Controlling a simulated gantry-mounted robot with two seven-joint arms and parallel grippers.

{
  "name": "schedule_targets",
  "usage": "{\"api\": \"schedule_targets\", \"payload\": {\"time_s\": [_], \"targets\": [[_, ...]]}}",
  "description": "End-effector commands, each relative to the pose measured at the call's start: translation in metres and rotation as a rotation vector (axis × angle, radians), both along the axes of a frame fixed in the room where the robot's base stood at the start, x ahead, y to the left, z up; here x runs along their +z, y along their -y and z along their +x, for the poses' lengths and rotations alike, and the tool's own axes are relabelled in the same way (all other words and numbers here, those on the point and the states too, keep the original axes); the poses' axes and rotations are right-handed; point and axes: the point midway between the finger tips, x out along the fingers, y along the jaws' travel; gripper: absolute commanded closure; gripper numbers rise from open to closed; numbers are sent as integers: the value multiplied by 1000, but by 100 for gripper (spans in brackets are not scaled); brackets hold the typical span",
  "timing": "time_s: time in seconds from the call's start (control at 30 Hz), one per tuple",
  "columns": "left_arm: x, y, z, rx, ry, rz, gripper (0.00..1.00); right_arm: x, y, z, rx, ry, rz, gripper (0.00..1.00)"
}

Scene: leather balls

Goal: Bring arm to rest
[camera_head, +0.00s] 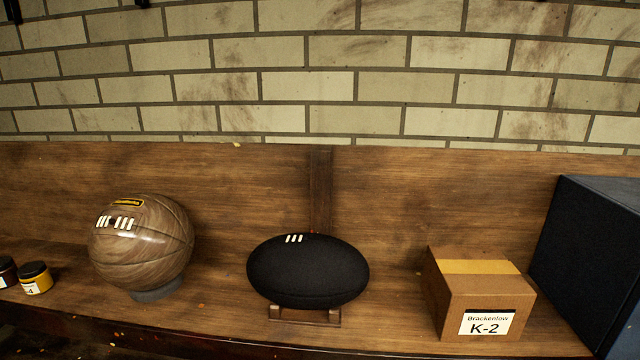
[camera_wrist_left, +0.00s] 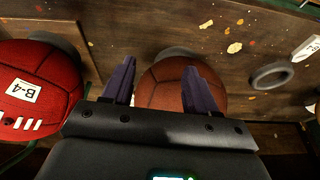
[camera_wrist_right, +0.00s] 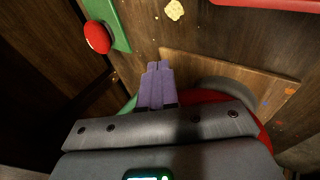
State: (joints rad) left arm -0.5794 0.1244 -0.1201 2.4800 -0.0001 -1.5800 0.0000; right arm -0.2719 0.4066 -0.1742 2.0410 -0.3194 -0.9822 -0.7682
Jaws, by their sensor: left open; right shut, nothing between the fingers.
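My left gripper (camera_wrist_left: 160,75) shows in the left wrist view with its two purple fingers spread apart. A brown ball (camera_wrist_left: 165,92) shows behind and between the fingers; I cannot tell how far it is from them. My right gripper (camera_wrist_right: 158,70) shows in the right wrist view with its purple fingers together and nothing between them. A red object (camera_wrist_right: 205,97) shows partly behind its body, mostly hidden. Neither gripper can be made out in the head view.
A brown marbled ball (camera_head: 142,245), a black oval ball (camera_head: 308,272) on a stand, a cardboard box (camera_head: 478,300) and a dark box (camera_head: 590,255) line the wooden shelf. A red ball (camera_wrist_left: 35,90) and empty ring (camera_wrist_left: 272,76) flank my left gripper. A red button (camera_wrist_right: 97,37) is near my right.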

Motion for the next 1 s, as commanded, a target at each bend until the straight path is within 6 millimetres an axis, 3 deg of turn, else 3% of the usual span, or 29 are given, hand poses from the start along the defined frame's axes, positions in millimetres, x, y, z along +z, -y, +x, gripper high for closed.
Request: {"api": "schedule_targets", "payload": {"time_s": [0.03,0.1,0.37,0.4,0.8,1.0], "targets": [[0,0,0,1,0,-1,42,9,-8,-23,-170,-52,99,100],[0,1,0,2,0,-3,42,20,-10,-50,-399,-125,216,100],[0,2,0,7,-1,-11,42,62,-12,-150,-1158,-371,554,100],[11,2,0,7,-3,-10,42,77,-12,-157,-1220,-389,576,100],[112,1,0,3,3,-5,42,173,-11,-152,-1191,-379,560,100],[137,0,0,-1,2,2,42,198,-11,-152,-1190,-379,560,100]]}}
